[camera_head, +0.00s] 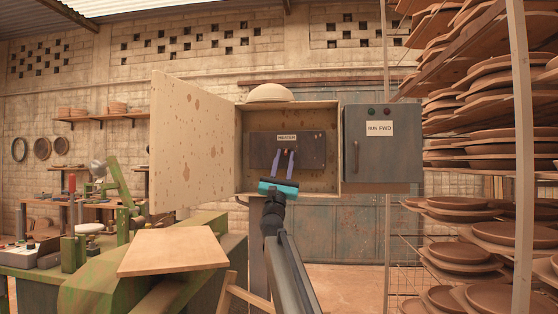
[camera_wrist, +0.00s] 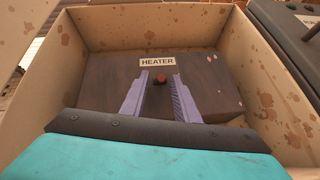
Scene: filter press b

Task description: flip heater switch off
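The heater switch panel is a dark board (camera_head: 262,150) inside an open beige box (camera_head: 318,105), with a "HEATER" label (camera_head: 287,138) on it. The board also shows in the wrist view (camera_wrist: 105,85), with the label (camera_wrist: 157,62) above a small red switch tip (camera_wrist: 160,78). My gripper (camera_head: 285,152) reaches into the box in front of the board. In the wrist view its two purple fingers (camera_wrist: 159,82) stand apart on either side of the red tip. It is open, and nothing shows between the fingers except the red tip. Whether they touch it, I cannot tell.
The box's rust-spotted door (camera_head: 190,145) stands open to the left. A grey "RUN FWD" cabinet (camera_head: 382,155) adjoins on the right. A wooden board (camera_head: 172,250) lies on the green machine at lower left. Racks of round plates (camera_head: 470,205) stand right.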

